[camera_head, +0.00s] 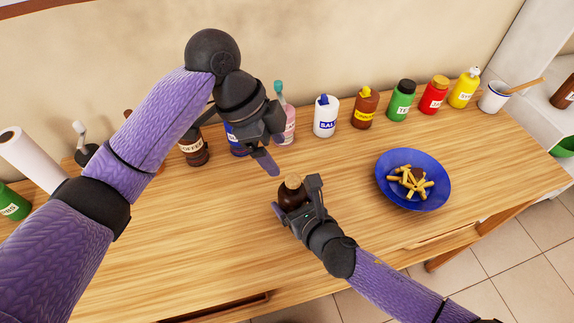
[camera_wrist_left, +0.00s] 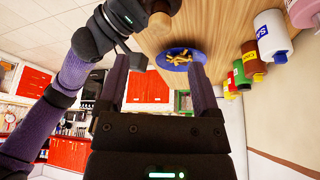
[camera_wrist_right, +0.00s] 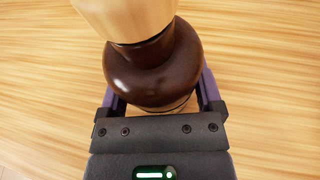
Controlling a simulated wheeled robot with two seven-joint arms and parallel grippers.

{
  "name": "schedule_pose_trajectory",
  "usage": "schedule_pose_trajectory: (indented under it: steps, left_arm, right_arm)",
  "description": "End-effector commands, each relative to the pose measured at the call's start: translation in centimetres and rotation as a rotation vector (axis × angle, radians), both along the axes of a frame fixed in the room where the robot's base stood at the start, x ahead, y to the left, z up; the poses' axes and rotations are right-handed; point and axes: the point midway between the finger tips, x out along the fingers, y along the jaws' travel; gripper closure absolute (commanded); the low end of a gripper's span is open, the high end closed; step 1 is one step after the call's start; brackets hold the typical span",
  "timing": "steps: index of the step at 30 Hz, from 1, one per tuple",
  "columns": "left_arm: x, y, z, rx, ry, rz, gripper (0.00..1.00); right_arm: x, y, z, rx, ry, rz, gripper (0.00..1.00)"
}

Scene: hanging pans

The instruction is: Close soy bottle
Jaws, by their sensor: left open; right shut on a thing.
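The soy bottle (camera_head: 290,192) is a dark brown bottle standing on the wooden table. Its tan cap (camera_head: 293,182) is on top, and the bottle's shiny brown shoulder (camera_wrist_right: 150,75) and cap (camera_wrist_right: 125,18) fill the upper right wrist view. My right gripper (camera_head: 297,205) is shut on the bottle body, one finger on each side. I cannot tell how tightly the cap sits. My left gripper (camera_head: 272,155) is open and empty, above and a little left of the bottle in the head view. Its two fingers (camera_wrist_left: 155,92) show apart in the left wrist view.
A blue plate of fries (camera_head: 413,203) lies right of the bottle. Several condiment containers, such as a white salt one (camera_head: 326,116) and a green one (camera_head: 401,100), stand along the wall. A coffee jar (camera_head: 193,148) and paper roll (camera_head: 33,160) are at left. The front-left table is clear.

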Motion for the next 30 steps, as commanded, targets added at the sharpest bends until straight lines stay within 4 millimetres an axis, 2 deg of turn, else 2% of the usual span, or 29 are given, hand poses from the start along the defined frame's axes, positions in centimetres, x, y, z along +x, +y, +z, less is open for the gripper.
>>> schedule_pose_trajectory:
  steps: [3, 6, 16, 17, 18, 19, 26, 30]
  left_arm:
    - [0.1, 0.7, 1.8, 0.0, -0.003, 0.001, 0.18]
    - [0.1, 1.1, 2.7, 0.0, -0.001, 0.0, 0.18]
    - [0.1, 1.3, 3.1, 0.0, 0.0, 0.0, 0.18]
    - [0.1, 1.3, 3.1, 0.0, 0.0, 0.0, 0.18]
    - [0.1, 1.3, 3.1, 0.0, 0.0, 0.0, 0.18]
    - [0.1, 1.3, 3.1, 0.0, 0.0, 0.0, 0.18]
    - [0.1, 1.3, 3.2, 0.0, 0.0, 0.0, 0.18]
    - [0.1, 1.3, 4.1, 0.0, -0.002, 0.0, 0.18]
  right_arm:
    - [0.0, 0.0, 0.0, -0.001, 0.001, 0.0, 1.0]
    - [0.0, 0.0, 0.0, -0.001, 0.001, 0.0, 1.0]
    - [0.0, 0.0, 0.0, -0.001, 0.001, 0.0, 1.0]
    - [0.0, 0.0, 0.0, -0.001, 0.001, 0.0, 0.12]
    - [0.0, 0.0, 0.0, -0.001, 0.001, 0.0, 0.04]
    - [0.0, 0.0, 0.0, -0.001, 0.001, 0.0, 0.0]
    - [-0.1, -0.1, 0.1, -0.001, 0.001, 0.0, 0.0]
    - [-1.5, -1.0, 0.9, -0.001, 0.003, -0.001, 0.0]
